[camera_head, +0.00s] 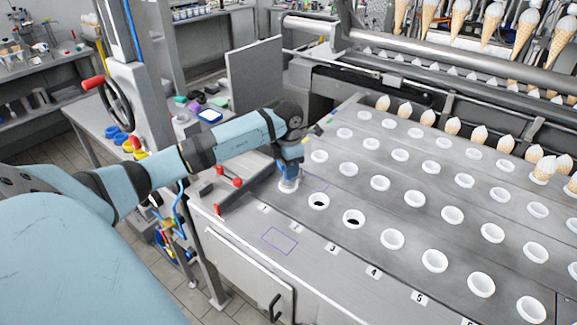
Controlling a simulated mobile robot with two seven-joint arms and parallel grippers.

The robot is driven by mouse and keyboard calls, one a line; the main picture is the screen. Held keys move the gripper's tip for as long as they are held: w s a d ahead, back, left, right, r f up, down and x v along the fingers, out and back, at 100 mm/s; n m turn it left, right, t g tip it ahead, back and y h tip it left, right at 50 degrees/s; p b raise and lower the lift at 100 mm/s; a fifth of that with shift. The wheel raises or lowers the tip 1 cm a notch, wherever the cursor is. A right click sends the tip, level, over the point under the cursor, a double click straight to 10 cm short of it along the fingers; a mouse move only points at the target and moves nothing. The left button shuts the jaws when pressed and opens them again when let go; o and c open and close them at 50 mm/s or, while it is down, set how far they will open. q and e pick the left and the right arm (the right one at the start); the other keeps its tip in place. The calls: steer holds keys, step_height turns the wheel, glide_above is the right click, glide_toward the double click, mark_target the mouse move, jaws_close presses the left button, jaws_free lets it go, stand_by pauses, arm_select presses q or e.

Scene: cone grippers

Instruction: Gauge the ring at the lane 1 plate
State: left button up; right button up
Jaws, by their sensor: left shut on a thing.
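My left gripper (289,163) points down at the near end of lane 1. It is shut on a small blue and grey piece, which looks like a gauge and is mostly hidden by the fingers. A white ring (288,187) sits in the lane 1 plate right under it. I cannot tell whether the held piece touches the ring or is inside it. The lane plates (400,205) are grey metal with rows of white rings. The near rings of lane 2 (318,201) and lane 3 (353,218) show dark holes. My right gripper is not in view.
A purple outline (279,241) marks bare metal on the front ledge. Red-knobbed levers (230,183) stand left of lane 1. An upright grey panel (255,78) stands behind my arm. Filled cones (404,110) line the far edge, and more cones hang from grippers (460,22) above.

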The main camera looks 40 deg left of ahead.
arm_select(q)
steer(key=o, duration=1.1)
step_height(320, 180, up, 14)
steer(key=shift+f+b, duration=0.1)
steer(key=shift+b, duration=0.5)
